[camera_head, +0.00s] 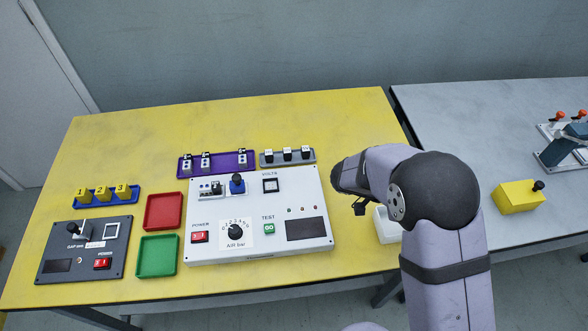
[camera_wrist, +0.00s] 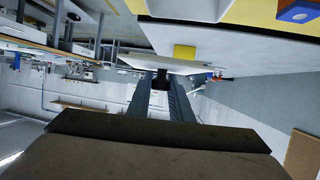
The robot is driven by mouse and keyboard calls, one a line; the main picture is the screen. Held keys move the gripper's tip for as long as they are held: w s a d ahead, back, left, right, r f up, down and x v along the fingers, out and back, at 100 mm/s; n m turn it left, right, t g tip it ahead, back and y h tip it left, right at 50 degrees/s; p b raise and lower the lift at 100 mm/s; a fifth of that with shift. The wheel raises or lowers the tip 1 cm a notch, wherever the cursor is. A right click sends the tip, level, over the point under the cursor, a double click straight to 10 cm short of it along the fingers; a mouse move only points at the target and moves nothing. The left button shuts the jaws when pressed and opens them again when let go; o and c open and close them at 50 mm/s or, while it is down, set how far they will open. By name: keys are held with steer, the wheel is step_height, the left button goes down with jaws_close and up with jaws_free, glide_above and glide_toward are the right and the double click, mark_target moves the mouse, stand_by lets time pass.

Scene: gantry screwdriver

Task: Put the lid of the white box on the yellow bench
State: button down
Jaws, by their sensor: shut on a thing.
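The yellow bench (camera_head: 118,150) fills the left and middle of the head view. A white box (camera_head: 388,226) stands at its right edge, mostly hidden behind my arm. My gripper (camera_head: 360,208) is just left of the box, its fingers small and dark in the head view. In the wrist view my gripper (camera_wrist: 160,82) is shut on a black knob at the fingertips. A pale flat piece (camera_wrist: 178,68) beyond the fingertips appears to be the lid carrying this knob. I cannot tell its height above the bench.
A white console (camera_head: 258,255) with switches and a dial lies left of my gripper. Red (camera_head: 163,211) and green (camera_head: 157,256) trays are farther left. A grey table (camera_head: 470,130) on the right bears a yellow box (camera_head: 516,198) with a black knob.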

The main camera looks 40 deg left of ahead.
steer(key=w+a+r+n+t+y+b, duration=0.1)
steer(key=w+a+n+t+y, duration=0.2)
steer(key=w, duration=0.4)
steer(key=w+a+r+n+t+y+b, duration=0.1)
steer(key=w+a+n+t+y, duration=0.15)
steer(key=w+a, duration=0.4)
steer(key=n+y, duration=1)
steer(key=y, duration=0.1)
glide_above(362, 151)
step_height(362, 151, down, 2)
steer(key=shift+g, duration=0.35)
steer(key=shift+f, duration=5.2)
steer(key=shift+f, duration=0.15)
steer(key=shift+f, duration=0.1)
steer(key=c, duration=1.6)
jaws_free()
